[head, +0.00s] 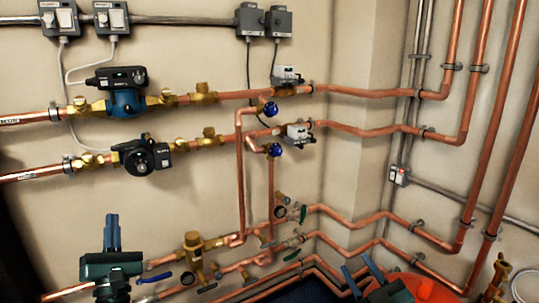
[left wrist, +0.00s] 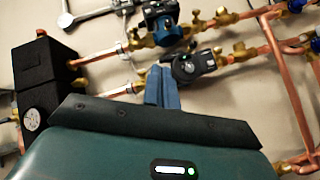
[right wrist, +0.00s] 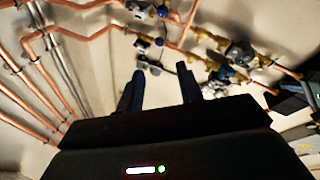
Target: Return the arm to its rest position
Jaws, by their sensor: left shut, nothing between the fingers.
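My left gripper (head: 112,218) is at the lower left of the head view, fingers pointing up, in front of the wall below the pumps. Its blue fingers are together and empty, as the left wrist view also shows (left wrist: 161,72). My right gripper (head: 358,266) is at the bottom right of the head view. In the right wrist view its two dark fingers (right wrist: 160,74) stand apart with nothing between them. The upper pump (head: 125,101) and lower pump (head: 141,158) sit on copper pipes on the wall.
A brass valve group (head: 194,246) stands right of my left gripper. Copper pipes (head: 385,217) run along the corner and rise at the right. An orange object (head: 425,289) lies beside my right gripper. A black block with a round gauge (left wrist: 40,85) shows in the left wrist view.

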